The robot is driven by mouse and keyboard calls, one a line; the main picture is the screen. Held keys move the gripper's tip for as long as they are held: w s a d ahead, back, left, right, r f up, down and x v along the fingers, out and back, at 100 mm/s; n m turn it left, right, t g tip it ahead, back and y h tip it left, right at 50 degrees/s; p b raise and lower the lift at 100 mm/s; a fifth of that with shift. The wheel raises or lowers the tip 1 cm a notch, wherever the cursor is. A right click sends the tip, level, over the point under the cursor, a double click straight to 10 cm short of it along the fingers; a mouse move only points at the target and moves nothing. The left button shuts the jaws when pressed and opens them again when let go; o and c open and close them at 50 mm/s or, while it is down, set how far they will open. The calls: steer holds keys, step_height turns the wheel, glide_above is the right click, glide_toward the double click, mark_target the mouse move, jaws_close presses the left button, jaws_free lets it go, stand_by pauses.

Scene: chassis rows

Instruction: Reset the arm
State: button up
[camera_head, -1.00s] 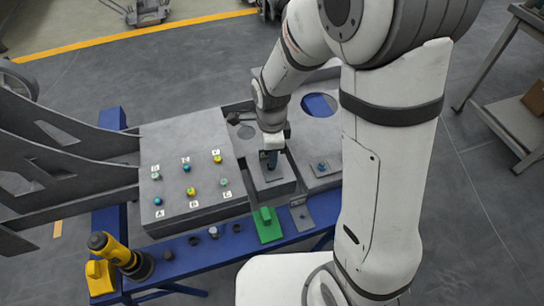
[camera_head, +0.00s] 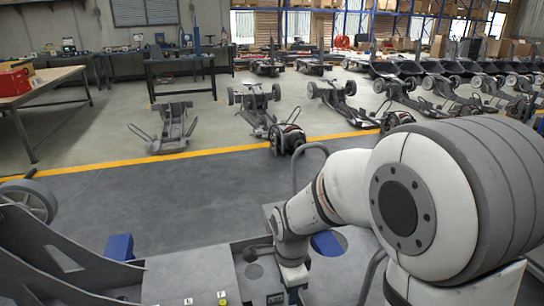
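My white arm fills the right side of the head view and bends down to the grey panel (camera_head: 190,276) at the bottom middle. My gripper is at or below the bottom edge near the panel, and its fingertips do not show. A small part of the panel's labelled buttons (camera_head: 221,296) shows at the bottom edge.
A grey chassis frame with a wheel (camera_head: 28,201) stands at the left. A yellow floor line (camera_head: 200,153) crosses behind. Several chassis (camera_head: 258,105) stand in rows beyond it. A wooden table (camera_head: 40,86) is at far left. The grey floor between is clear.

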steer(key=s+d+r+n+t+p, duration=0.1)
steer(key=s+d+r+n+p, duration=0.1)
steer(key=s+d+r+n, duration=0.3)
steer(key=s+d+r+n+t+p, duration=0.1)
steer(key=s+d+r+n+p, duration=0.2)
steer(key=s+d+r+n, duration=0.3)
step_height(320, 180, up, 7)
steer(key=n, duration=0.4)
steer(key=shift+s+f+p, duration=0.2)
steer(key=shift+s+p, duration=0.1)
steer(key=shift+p, duration=0.05)
